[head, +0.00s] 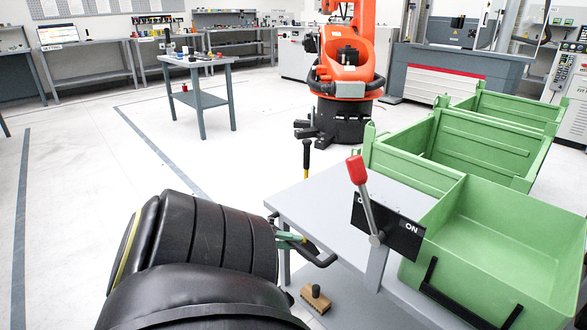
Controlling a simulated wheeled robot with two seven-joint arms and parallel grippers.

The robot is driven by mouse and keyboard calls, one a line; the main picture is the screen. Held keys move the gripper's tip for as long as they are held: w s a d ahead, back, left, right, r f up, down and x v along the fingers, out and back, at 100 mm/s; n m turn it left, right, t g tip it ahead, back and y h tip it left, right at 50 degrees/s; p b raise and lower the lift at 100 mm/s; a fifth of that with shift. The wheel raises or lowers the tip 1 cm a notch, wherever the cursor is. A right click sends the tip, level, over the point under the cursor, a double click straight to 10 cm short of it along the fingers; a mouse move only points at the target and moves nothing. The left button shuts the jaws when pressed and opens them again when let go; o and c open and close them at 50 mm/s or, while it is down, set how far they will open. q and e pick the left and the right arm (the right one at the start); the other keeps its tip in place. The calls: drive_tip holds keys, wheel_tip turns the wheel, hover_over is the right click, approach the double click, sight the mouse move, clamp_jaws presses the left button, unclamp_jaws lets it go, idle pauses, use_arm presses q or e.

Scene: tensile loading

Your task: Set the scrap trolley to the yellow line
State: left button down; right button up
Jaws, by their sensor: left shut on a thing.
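A grey-topped trolley (318,203) stands in front of me at the lower right, with a black handle (322,258) at its near left corner. My left gripper (292,238), with green fingers, is shut on this handle; my black arm hides part of the grip. I take this to be the scrap trolley, but no label shows. No yellow line can be made out on the visible floor; the floor stripes in view look dark grey. My right gripper is not in view.
Green bins (480,225) crowd the right side. A red-knobbed lever (358,170) rises by an ON plate (411,228). An orange robot arm (340,70) and a small table (198,68) stand beyond. Open floor lies left.

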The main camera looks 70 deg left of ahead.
use_arm(q)
drive_tip(key=c, duration=1.4)
unclamp_jaws()
drive_tip(key=shift+o, duration=0.2)
